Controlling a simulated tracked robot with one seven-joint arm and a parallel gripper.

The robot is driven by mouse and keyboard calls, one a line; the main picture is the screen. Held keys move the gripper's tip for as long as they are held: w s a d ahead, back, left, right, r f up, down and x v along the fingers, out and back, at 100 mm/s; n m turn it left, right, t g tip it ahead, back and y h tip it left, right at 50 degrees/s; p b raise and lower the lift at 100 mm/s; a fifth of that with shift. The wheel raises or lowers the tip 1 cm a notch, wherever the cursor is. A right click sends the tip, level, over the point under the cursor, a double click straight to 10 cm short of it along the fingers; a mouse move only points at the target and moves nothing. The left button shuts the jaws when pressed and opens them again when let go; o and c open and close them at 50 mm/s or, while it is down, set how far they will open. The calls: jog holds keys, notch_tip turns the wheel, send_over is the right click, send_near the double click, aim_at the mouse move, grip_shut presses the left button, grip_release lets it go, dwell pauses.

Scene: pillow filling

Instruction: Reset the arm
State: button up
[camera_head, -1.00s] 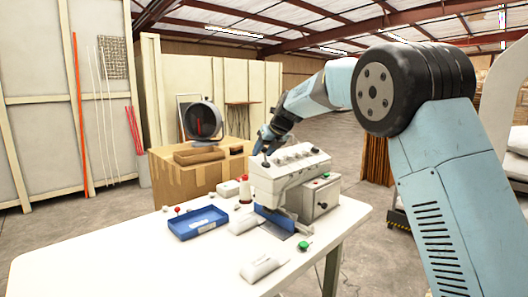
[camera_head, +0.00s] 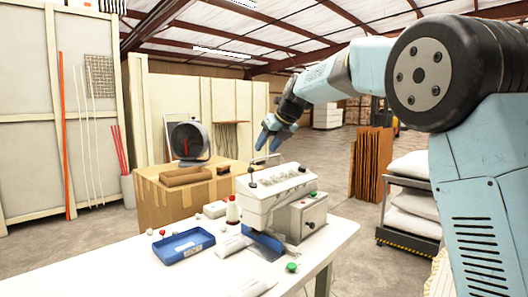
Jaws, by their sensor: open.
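My arm (camera_head: 345,72) reaches in from the right, bent at a large black joint. My gripper (camera_head: 268,138) is at its far end, pointing down, above and behind the white sewing machine (camera_head: 275,185). It is open, and I see nothing held in it. The sewing machine stands on the white table (camera_head: 120,270), with a gap between it and the gripper.
A blue tray (camera_head: 183,250), thread spools (camera_head: 232,210) and white rolls lie on the table. A cardboard box (camera_head: 165,205) with a fan (camera_head: 188,142) stands behind. A cart with white pillows (camera_head: 410,170) stands right. Open floor lies between.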

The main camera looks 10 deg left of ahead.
dwell(0.3)
jog(key=s+d+n+h, duration=0.1)
jog(key=s+d+n, duration=0.35)
jog(key=d, duration=0.45)
jog(key=s+d+n+t+h, duration=0.1)
jog(key=s+d+n, duration=0.3)
jog(key=s+d, duration=0.3)
jog(key=s+d+n, duration=0.4)
jog(key=d, duration=0.6)
jog(key=s+d+f+n+h, duration=0.1)
jog(key=s+d+f+n, duration=0.3)
jog(key=s, duration=0.4)
jog(key=s+d+f+n+h, duration=0.2)
jog(key=s+d+f+n, duration=0.2)
jog(key=s+d+n, duration=0.2)
jog(key=s+d+f+n+h, duration=0.1)
jog(key=s+d+f+n, duration=0.3)
jog(key=s, duration=0.6)
jog(key=shift+d+f+n, duration=0.4)
jog(key=shift+f+n, duration=0.1)
jog(key=shift+n, duration=0.05)
